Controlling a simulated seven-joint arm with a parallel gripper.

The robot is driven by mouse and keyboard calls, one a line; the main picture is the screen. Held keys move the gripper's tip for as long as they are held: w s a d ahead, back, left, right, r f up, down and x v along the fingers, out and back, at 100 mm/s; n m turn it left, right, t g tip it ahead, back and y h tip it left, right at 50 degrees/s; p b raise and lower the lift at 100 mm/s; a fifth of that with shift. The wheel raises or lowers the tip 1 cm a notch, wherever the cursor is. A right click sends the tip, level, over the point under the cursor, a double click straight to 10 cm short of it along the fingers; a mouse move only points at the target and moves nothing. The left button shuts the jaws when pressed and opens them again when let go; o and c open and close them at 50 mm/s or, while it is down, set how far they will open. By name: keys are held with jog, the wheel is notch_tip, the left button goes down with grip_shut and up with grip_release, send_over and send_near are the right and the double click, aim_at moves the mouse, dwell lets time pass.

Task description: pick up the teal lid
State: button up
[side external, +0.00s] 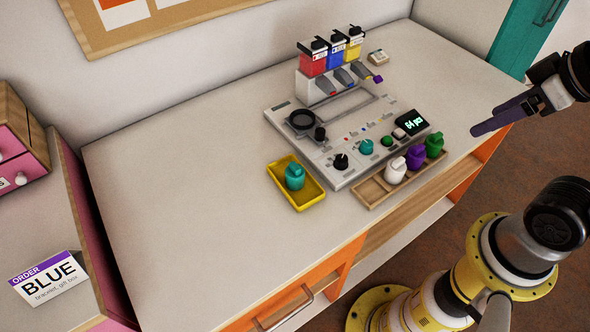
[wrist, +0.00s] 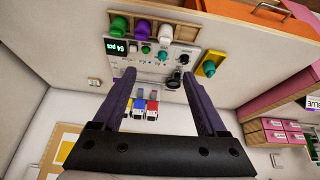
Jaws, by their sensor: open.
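The teal lid (side external: 294,177), a jar-like piece with a knobbed top, stands in a small yellow tray (side external: 316,203) at the front left of the grey machine. It also shows in the wrist view (wrist: 209,69), right of my fingers. My gripper (side external: 476,131) is open and empty, in the air beyond the right end of the table, well apart from the lid. In the wrist view my two dark purple fingers (wrist: 159,74) are spread with nothing between them.
The grey machine (side external: 335,165) has knobs, a teal button (side external: 366,147) and a lit display (side external: 411,122). A wooden tray (side external: 372,190) holds white, purple and green pieces. Red, blue and yellow dispensers (side external: 331,55) stand behind. The table's left half is clear. An order card (side external: 47,279) reads BLUE.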

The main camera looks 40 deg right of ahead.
jog(key=w+r+n, duration=0.3)
jog(key=r+n, duration=0.1)
jog(key=r, duration=0.1)
jog(key=n+g, duration=0.6)
jog(key=n, duration=0.7)
send_over(295, 166)
notch_tip(295, 166, down, 13)
notch_tip(295, 166, down, 13)
jog(key=shift+c, duration=0.2)
grip_shut()
